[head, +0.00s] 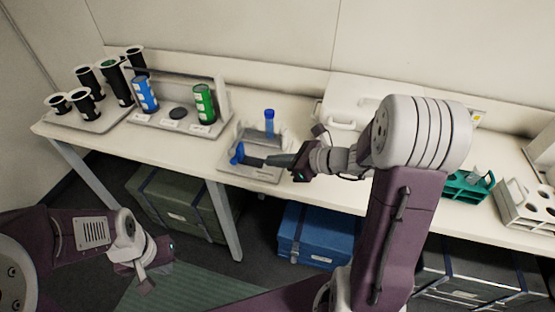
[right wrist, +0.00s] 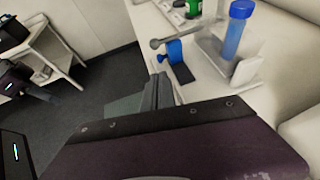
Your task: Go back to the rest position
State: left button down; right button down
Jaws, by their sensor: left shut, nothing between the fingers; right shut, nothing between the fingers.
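My right gripper (head: 268,160) is shut and empty. It reaches in from the right over the front of a small grey stand (head: 262,177) on the bench. Its fingertips are close to a blue clamp-like part (head: 238,153) on that stand; I cannot tell whether they touch. The right wrist view shows the shut fingers (right wrist: 160,92) just below the blue part (right wrist: 175,52). A blue-capped tube (head: 269,124) stands upright at the back of the stand, apart from the fingers. My left gripper (head: 146,283) is low at the left, in front of the bench, shut and empty.
A rack with a blue bottle (head: 145,94) and a green bottle (head: 204,104) stands left on the bench (head: 330,182). Black cylinders (head: 88,80) stand further left. A teal rack (head: 468,186) and white rack (head: 528,208) are at right. A blue crate (head: 307,235) sits underneath.

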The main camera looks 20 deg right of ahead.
pick_arm(q)
jog(key=shift+s+d+r, duration=0.1)
jog(key=shift+s+r, duration=0.05)
jog(key=shift+s, duration=0.1)
pick_arm(e)
jog(key=shift+s+d+r, duration=0.25)
jog(key=shift+s+d, duration=0.05)
jog(key=shift+s, duration=0.25)
